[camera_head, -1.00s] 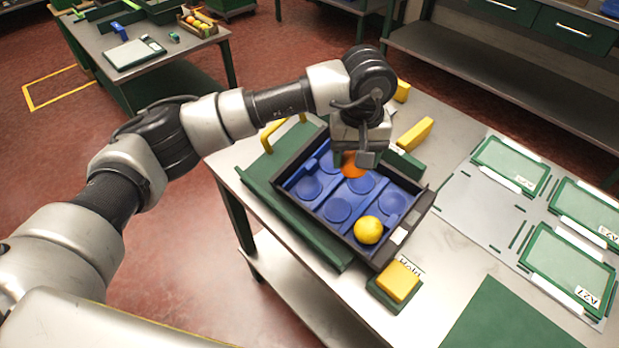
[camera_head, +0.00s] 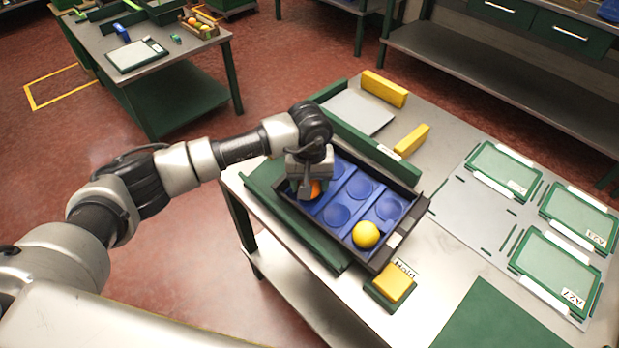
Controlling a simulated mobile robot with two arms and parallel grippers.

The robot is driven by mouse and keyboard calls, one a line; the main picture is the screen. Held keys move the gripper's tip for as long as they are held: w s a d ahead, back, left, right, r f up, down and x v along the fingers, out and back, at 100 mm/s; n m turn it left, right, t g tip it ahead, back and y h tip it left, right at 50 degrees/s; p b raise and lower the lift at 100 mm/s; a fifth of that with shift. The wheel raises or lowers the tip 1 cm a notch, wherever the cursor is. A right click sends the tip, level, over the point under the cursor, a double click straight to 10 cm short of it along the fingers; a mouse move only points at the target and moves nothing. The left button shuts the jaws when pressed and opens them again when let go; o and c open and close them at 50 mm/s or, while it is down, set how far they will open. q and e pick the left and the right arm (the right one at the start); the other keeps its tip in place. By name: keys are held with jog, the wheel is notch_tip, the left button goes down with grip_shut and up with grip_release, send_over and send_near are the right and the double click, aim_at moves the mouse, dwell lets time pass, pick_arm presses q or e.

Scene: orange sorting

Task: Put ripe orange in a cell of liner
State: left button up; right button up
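My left gripper (camera_head: 306,192) points down over the left part of the blue liner (camera_head: 352,212). It is shut on an orange fruit (camera_head: 316,188), which is partly hidden by the fingers. I cannot tell whether the orange touches the liner. The liner has several round cells and lies in a black crate (camera_head: 408,222) on the metal table. A yellow-orange fruit (camera_head: 366,235) sits in the liner's front cell. The other cells that show look empty; my gripper hides those at the left. My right gripper is out of view.
Green rails (camera_head: 300,226) flank the crate. Yellow blocks lie behind it (camera_head: 411,141) and in front of it (camera_head: 394,283). Green-framed trays (camera_head: 556,262) lie at the right on a grey plate. A second table with fruit (camera_head: 199,24) stands at the back left.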

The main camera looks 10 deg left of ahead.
pick_arm(q)
jog(key=o, duration=0.9)
jog(key=shift+f, duration=0.1)
jog(key=shift+o, duration=0.2)
notch_tip(320, 180, up, 12)
jog(key=b, duration=0.3)
